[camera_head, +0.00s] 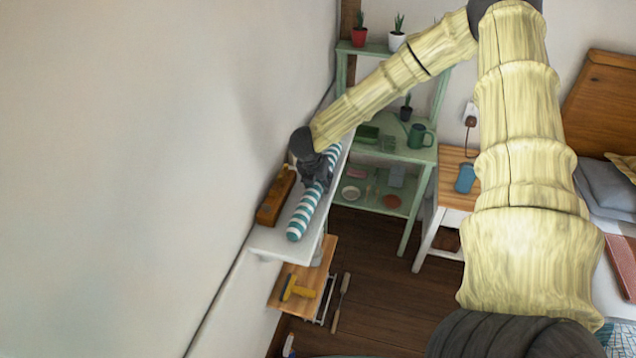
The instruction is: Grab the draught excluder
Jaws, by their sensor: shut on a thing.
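The draught excluder (303,214) is a long, thin roll with teal and white stripes. It lies along the white shelf (268,241) against the left wall. My gripper (318,182) is over its middle part, shut on it, with the arm coming down from the upper right. The near end of the roll sticks out toward the front of the shelf, and its far end shows past my gripper. The fingers hide part of the roll. I cannot tell whether it is lifted off the shelf.
A brown wooden box-like thing (276,197) lies on the shelf left of the roll. Below is a wooden board (303,285) with a yellow tool (296,289). A green rack (428,154) with pots stands behind, and a bedside table (452,193) to the right.

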